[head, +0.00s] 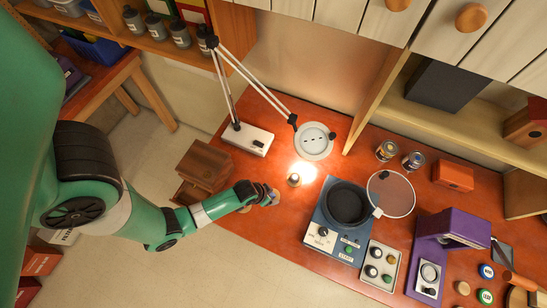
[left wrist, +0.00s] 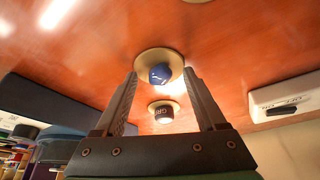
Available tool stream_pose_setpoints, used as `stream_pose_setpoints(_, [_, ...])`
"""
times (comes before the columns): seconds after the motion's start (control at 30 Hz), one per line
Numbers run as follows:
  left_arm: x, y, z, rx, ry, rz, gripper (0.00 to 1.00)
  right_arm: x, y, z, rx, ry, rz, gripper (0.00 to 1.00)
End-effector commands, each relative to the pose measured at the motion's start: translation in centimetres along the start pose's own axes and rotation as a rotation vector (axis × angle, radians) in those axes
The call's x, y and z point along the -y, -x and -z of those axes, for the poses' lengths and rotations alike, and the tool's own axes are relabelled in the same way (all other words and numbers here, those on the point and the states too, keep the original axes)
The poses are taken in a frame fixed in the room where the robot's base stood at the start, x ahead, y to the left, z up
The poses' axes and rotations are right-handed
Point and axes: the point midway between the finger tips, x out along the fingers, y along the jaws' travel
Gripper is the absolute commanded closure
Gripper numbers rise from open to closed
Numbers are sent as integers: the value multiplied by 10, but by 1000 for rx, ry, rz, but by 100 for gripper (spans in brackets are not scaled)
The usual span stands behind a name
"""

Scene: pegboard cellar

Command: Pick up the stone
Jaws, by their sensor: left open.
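In the left wrist view a small dark-blue faceted stone (left wrist: 160,74) sits on a round tan base on the red-brown bench top. My left gripper (left wrist: 160,82) is open, with one finger on each side of the stone in the picture. I cannot tell whether the fingers touch it. In the head view my left gripper (head: 273,195) is low over the bench edge, just left of a small brightly lit piece (head: 294,180). My right gripper is in neither view.
A second small round piece (left wrist: 162,112) with dark lettering shows between the fingers. A desk lamp (head: 314,141) hangs over the lit spot. A blue machine with a dark round bowl (head: 348,204) stands to the right. A wooden box (head: 206,164) is left of the gripper.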

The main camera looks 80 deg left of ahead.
Motion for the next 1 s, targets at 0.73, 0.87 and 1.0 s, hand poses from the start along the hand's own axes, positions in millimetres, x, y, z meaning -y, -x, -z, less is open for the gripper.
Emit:
stream_pose_setpoints(0.73, [0, 2, 0, 0, 0, 0, 100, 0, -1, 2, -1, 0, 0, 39])
stream_pose_setpoints(0.87, [0, 2, 1, 0, 0, 0, 100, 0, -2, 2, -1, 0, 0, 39])
stream_pose_setpoints(1.0, [0, 7, 3, 0, 0, 0, 100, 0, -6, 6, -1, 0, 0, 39])
